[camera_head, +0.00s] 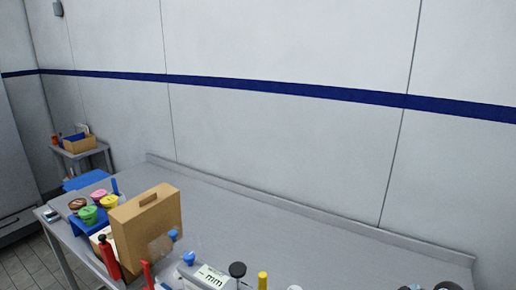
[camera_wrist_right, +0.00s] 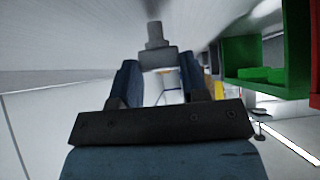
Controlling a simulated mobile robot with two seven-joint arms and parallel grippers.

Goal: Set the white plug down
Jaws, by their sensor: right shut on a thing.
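In the right wrist view my right gripper (camera_wrist_right: 160,72) shows two dark blue fingers with a gap between them. They are shut on a stepped plug (camera_wrist_right: 156,56), which looks grey in this light. The plug has a wide base at the fingertips and a narrower end pointing away from the gripper. Dim light hides whether it touches anything beyond. In the head view neither gripper shows, and I cannot make out the plug there. My left gripper is out of view.
A grey table (camera_head: 290,222) has a wide bare area at its back and right. A tan case (camera_head: 148,222), coloured tubs (camera_head: 88,214) and a red bottle (camera_head: 108,257) crowd its left. Small items line the near edge. A green bin (camera_wrist_right: 262,58) is right in the wrist view.

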